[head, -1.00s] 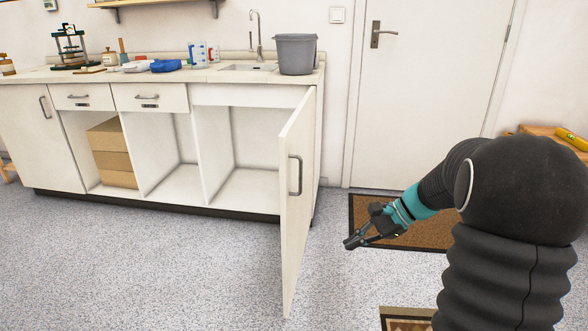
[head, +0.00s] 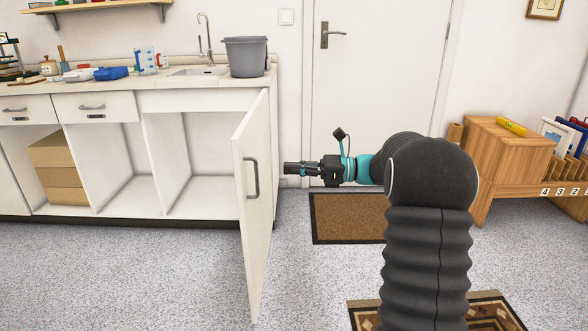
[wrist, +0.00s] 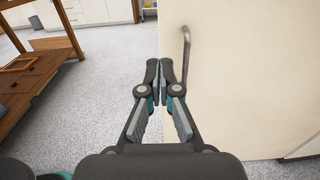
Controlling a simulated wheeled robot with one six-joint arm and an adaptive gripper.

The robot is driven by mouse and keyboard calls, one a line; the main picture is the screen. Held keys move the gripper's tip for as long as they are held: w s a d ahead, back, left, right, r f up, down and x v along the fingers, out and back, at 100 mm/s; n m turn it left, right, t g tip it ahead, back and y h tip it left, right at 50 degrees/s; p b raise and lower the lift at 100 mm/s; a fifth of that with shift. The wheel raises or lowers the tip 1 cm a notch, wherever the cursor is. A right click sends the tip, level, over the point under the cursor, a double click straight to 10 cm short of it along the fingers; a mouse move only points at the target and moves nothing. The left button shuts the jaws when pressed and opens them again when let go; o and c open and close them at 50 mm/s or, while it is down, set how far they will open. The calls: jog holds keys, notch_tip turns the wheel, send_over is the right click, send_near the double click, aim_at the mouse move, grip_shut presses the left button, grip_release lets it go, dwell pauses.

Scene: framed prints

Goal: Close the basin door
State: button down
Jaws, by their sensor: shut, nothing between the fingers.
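The basin door (head: 252,215) is the white cabinet door under the sink, standing wide open and jutting out from the cabinet's right end. Its grey bar handle (head: 251,178) is on the face turned to the right. My gripper (head: 286,168) is just right of that face, near handle height, pointing left. In the wrist view, my gripper (wrist: 160,72) has its fingertips together and empty in front of the door panel (wrist: 235,80). The handle (wrist: 185,55) is slightly right of the fingertips there. I cannot tell whether the fingertips touch the door.
The basin (head: 200,71) and a grey bucket (head: 245,57) are on the counter above. The cabinet bay behind the door is empty; cardboard boxes (head: 56,170) fill another bay. A brown mat (head: 348,218) lies right of the door. Grey floor (head: 150,280) is clear in front.

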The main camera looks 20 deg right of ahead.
aim_at(240, 167)
jog(key=x, duration=1)
jog(key=shift+w+a, duration=0.15)
jog(key=shift+a, duration=0.15)
